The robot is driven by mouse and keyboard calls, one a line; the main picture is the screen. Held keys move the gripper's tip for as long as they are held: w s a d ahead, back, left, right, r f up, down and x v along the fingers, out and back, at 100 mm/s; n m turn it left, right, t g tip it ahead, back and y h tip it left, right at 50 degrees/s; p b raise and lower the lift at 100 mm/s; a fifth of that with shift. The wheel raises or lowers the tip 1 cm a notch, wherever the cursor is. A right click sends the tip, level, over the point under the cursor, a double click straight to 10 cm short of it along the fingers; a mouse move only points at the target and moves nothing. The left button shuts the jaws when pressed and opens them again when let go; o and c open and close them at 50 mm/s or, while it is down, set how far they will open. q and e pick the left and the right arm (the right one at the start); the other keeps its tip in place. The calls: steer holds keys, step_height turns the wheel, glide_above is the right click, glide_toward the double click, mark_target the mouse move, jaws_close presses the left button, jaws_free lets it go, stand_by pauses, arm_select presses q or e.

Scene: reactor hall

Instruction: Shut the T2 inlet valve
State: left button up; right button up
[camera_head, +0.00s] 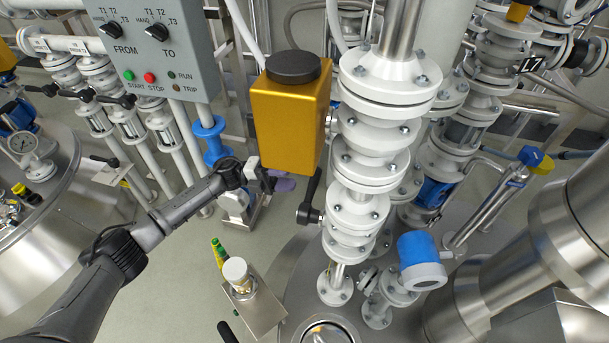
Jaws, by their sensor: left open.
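A black lever handle (312,192) stands on the left side of the white flanged valve column (358,215) in the middle. The lever points up from its hub, roughly in line with the pipe. No label is readable on this valve, so I cannot confirm that it is the T2 inlet valve. My left gripper (264,177) is open and empty, left of the lever and apart from it in the picture. It is just below the left edge of the yellow box (285,125) with a black cap. My right gripper is not in view.
A grey control panel (185,65) with FROM and TO knobs is at upper left. A steel tank (40,235) is at left. A blue-headed instrument (420,260) sits right of the valve column. Floor shows left of centre.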

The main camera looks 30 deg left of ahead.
arm_select(q)
steer(key=shift+v, duration=2.15)
